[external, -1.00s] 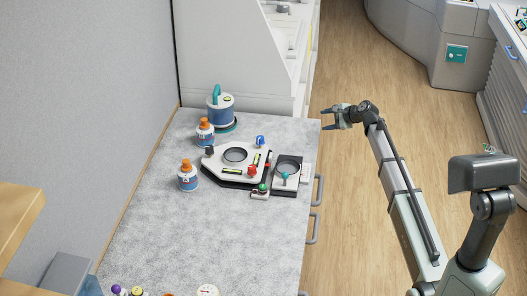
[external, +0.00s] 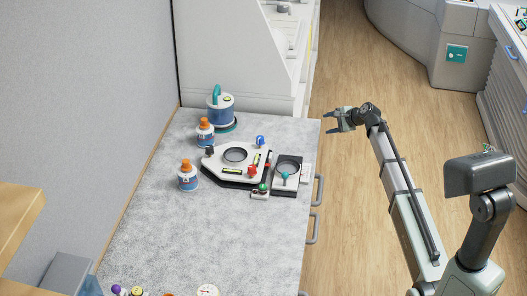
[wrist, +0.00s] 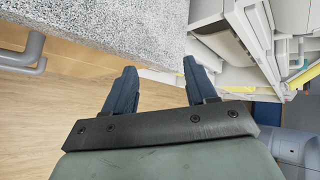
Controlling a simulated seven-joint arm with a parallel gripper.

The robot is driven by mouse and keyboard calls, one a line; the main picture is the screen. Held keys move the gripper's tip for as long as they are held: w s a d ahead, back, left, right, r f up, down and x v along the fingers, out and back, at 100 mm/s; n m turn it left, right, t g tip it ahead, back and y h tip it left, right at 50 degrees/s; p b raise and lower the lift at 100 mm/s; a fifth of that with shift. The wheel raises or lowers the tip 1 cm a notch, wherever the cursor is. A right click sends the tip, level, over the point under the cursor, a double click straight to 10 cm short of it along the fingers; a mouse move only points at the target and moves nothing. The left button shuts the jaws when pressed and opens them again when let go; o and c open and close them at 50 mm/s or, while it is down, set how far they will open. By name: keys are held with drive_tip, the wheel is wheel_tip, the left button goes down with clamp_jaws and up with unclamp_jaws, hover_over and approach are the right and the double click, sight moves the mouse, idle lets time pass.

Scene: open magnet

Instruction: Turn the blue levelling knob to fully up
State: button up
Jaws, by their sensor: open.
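The blue levelling knob (external: 260,140) stands at the back right corner of a white levelling plate (external: 222,172) with a dark base on the grey speckled counter. A red knob (external: 252,171) and a dark knob (external: 209,151) stand at other corners of the plate. My gripper (external: 328,122) is open and empty, to the right of the counter's edge and right of the blue knob. In the wrist view my gripper (wrist: 157,80) shows two spread fingers with nothing between them. The levelling plate and its knobs are not in the wrist view.
A dark tray with a round dish (external: 287,170) and a green-knobbed piece (external: 261,190) sit right of the plate. Orange-capped bottles (external: 188,178) and a blue-white canister (external: 221,110) stand left and behind. Drawer handles (external: 314,228) jut from the counter's right side. The counter's front middle is clear.

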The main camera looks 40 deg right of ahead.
wheel_tip(320, 180, up, 21)
drive_tip(key=m+g+h, duration=0.3)
drive_tip(key=m+g, duration=0.1)
drive_tip(key=g, duration=0.6)
hover_over(260, 137)
wheel_tip(260, 137, down, 18)
drive_tip(key=shift+s+f, duration=0.15)
drive_tip(key=shift+f, duration=0.05)
drive_tip(key=shift+c, duration=0.2)
drive_tip(key=c, duration=1)
clamp_jaws()
drive_tip(key=shift+n, duration=0.3)
